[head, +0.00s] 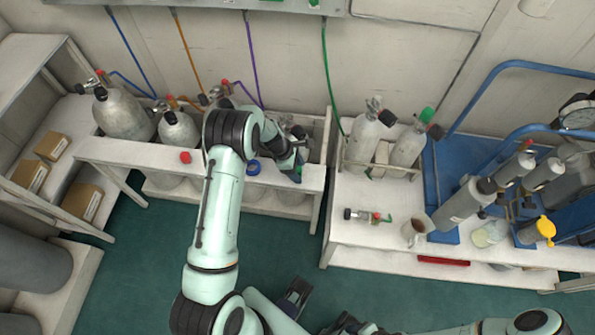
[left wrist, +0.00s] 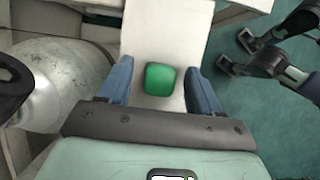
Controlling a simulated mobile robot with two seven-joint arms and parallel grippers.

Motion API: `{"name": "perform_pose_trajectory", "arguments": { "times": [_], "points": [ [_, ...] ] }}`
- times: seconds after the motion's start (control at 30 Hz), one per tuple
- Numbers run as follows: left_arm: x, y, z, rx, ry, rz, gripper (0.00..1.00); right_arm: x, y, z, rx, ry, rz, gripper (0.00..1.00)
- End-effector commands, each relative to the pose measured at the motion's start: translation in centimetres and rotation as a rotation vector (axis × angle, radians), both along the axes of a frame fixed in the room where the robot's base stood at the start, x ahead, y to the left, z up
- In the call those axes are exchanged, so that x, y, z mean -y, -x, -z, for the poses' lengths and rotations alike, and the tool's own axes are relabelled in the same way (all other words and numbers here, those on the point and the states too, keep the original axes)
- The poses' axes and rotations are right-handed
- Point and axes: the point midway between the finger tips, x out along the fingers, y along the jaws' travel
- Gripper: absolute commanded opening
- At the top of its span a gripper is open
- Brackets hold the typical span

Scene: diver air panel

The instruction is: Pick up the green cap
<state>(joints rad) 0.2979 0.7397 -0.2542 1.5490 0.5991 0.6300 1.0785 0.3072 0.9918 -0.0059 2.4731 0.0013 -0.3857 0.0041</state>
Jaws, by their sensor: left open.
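The green cap (left wrist: 161,79) is a small rounded block on a white bench strip (left wrist: 165,28) in the left wrist view. My left gripper (left wrist: 160,84) is open, with one blue finger on each side of the cap and gaps between. In the head view my left gripper (head: 297,168) is over the right end of the white bench front (head: 215,170), and hides most of the cap. Dark parts of my right gripper (left wrist: 262,58) show at the upper right of the left wrist view; its jaw state is unclear.
Grey cylinders (head: 122,115) stand in the rack behind the bench. A blue cart (head: 450,160) stands behind.

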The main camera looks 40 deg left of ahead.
Motion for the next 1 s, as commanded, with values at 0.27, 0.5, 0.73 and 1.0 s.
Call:
{"name": "perform_pose_trajectory", "arguments": {
  "times": [0.27, 0.5, 0.73, 1.0],
  "points": [
    [0.1, -0.1, 0.2, 0.001, 0.0, 0.0, 0.61, 0.0, 0.0, 0.0, 0.0, 0.0, 0.0, 0.51],
    [0.1, -0.1, 0.2, 0.001, 0.0, 0.0, 0.1, 0.0, 0.0, 0.0, 0.0, 0.0, 0.0, 0.51],
    [0.1, -0.1, 0.1, 0.001, 0.0, 0.0, 0.1, 0.0, 0.0, 0.0, 0.0, 0.0, 0.0, 0.51],
    [0.1, -0.1, -2.3, 0.004, -0.001, 0.001, 0.1, 0.0, -0.1, -0.3, 0.001, 0.0, 0.0, 0.51]
  ]
}}
